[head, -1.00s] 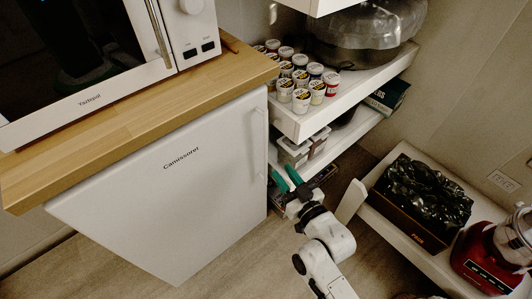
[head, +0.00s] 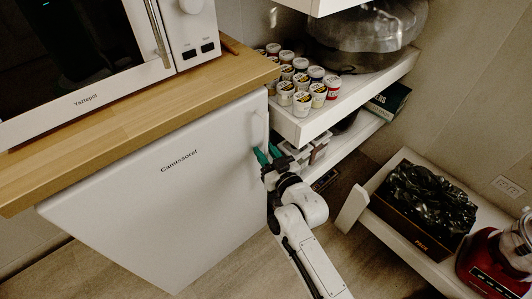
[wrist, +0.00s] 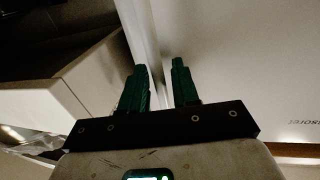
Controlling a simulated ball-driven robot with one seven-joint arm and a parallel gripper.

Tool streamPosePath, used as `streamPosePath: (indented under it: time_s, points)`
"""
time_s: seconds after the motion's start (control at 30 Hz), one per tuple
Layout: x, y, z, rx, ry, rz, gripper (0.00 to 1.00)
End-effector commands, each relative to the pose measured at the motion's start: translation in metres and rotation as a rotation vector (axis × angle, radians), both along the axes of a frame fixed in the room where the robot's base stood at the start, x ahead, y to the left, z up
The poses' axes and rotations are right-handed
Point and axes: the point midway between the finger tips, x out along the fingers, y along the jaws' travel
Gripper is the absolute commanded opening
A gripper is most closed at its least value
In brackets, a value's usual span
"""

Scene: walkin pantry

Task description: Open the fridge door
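The white fridge door (head: 150,205), lettered "Camissorel", is closed under the wooden counter. Its slim white vertical handle (head: 259,130) is at the upper right edge. My gripper (head: 266,156) is at the lower part of this handle, with its green fingers pointing at the door edge. In the wrist view my gripper (wrist: 159,82) has its two fingers apart. A pale upright bar (wrist: 146,45), which looks like the handle or door edge, runs down toward the gap between them. The door face (wrist: 240,60) fills the right side. I cannot tell whether the fingers touch the handle.
A microwave (head: 90,60) stands on the wooden counter (head: 130,110). White shelves (head: 345,105) with several small jars (head: 302,103) are close to the right of my gripper. A low shelf with a dark box (head: 420,205) and a red appliance (head: 490,255) stands at right. Floor before the door is clear.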

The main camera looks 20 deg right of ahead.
Motion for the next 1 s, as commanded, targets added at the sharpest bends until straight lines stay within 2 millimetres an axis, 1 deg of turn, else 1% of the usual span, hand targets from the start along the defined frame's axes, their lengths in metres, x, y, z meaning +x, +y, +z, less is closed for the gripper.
streamPosePath:
  time_s: [0.1,0.13,0.43,1.0]
  points:
    - [-0.0002,-0.0001,-0.0001,0.0,0.0,0.0,0.3]
    - [-0.0003,0.0,-0.0001,0.0,0.0,0.0,0.28]
    - [-0.0005,0.0,-0.0002,0.0,0.0,0.0,0.0]
    - [-0.0015,-0.0001,0.0007,0.001,0.001,-0.001,0.0]
